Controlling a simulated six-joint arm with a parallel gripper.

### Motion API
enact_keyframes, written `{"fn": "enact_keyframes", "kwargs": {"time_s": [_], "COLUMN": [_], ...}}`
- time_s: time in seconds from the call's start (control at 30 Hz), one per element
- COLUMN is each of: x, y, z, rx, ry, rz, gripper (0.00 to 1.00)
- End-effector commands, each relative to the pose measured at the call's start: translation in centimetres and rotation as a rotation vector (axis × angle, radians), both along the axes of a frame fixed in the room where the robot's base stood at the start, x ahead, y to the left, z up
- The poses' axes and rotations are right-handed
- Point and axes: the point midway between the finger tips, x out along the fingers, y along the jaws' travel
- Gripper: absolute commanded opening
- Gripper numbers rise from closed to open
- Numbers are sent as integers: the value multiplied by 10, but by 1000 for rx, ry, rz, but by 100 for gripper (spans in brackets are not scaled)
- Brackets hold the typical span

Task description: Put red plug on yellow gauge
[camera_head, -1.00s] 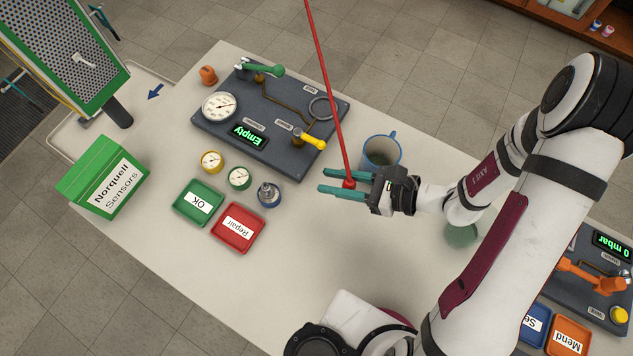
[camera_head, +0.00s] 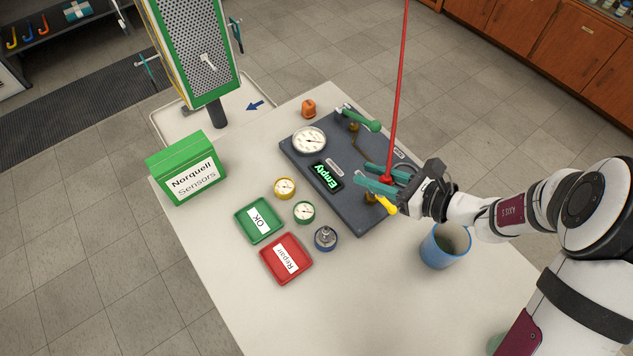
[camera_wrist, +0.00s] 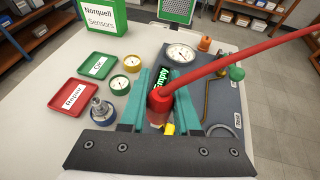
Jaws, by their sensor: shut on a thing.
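My gripper (camera_head: 378,182) is shut on the red plug (camera_head: 386,180), and a red hose rises from it. In the wrist view the red plug (camera_wrist: 159,103) sits between the two teal fingers (camera_wrist: 157,100). My gripper is above the right part of the dark test board, over the yellow valve handle. The yellow gauge (camera_head: 285,188) stands on the table left of the board, apart from the plug. It also shows in the wrist view (camera_wrist: 132,63), to the left of and beyond my gripper.
A green gauge (camera_head: 304,212) and a blue-based fitting (camera_head: 326,238) stand near the yellow gauge. Green OK (camera_head: 245,230) and red Repair (camera_head: 268,268) trays lie left of them. The dark board (camera_head: 350,219) carries a dial and display. A blue mug (camera_head: 443,255) stands below my gripper.

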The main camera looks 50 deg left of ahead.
Motion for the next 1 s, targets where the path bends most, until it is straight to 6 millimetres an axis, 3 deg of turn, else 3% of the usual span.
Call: {"fn": "enact_keyframes", "kwargs": {"time_s": [0.03,0.1,0.2,0.3,0.6,0.77,1.0], "x": [-9,-21,-33,-42,-101,-117,-118], "y": [26,55,83,97,161,180,182], "z": [5,10,17,17,-34,-49,-89], "rx": [2,1,0,0,-3,-2,-3], "ry": [-4,-2,-1,0,1,0,0], "rz": [17,23,26,27,32,28,25], "gripper": [0,0,0,0,0,0,0]}}
